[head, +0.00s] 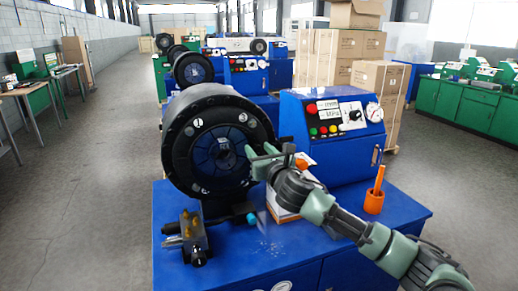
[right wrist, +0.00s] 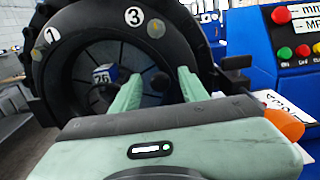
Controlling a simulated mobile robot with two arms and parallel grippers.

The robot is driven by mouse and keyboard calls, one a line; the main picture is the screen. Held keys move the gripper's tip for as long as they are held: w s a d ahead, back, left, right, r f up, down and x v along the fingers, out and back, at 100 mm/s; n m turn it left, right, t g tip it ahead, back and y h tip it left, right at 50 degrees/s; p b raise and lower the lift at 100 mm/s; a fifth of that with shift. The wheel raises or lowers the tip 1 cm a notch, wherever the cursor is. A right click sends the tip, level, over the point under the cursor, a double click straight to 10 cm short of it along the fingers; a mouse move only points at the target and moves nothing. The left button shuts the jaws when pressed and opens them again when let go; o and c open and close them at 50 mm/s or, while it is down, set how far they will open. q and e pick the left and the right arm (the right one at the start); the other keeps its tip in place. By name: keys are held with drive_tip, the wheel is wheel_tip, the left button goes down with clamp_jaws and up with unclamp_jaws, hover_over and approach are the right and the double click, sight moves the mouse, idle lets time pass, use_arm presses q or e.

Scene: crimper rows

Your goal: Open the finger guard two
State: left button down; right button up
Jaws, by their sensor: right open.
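The nearest crimper has a big black ring head (head: 182,128), with round white number marks on its face. In the right wrist view the ring (right wrist: 75,30) shows marks 1 and 3. A dark, blue-tinted round face (head: 212,158) fills its middle; I cannot tell whether this is the finger guard. A black bracket (right wrist: 237,63) stands at the ring's right side. My right gripper (head: 256,158) is open at the right front of the ring, its green fingers (right wrist: 160,82) pointing at the ring's middle. Nothing shows between them. Contact is unclear. My left gripper is out of view.
The blue bench (head: 168,262) carries a small metal block with brass knobs (head: 187,240) at front left. A control panel (head: 332,125) stands right of the ring, an orange cup (head: 374,202) nearby. Another crimper (head: 193,69) stands behind. The floor on the left is open.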

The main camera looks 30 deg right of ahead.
clamp_jaws()
idle(1.5)
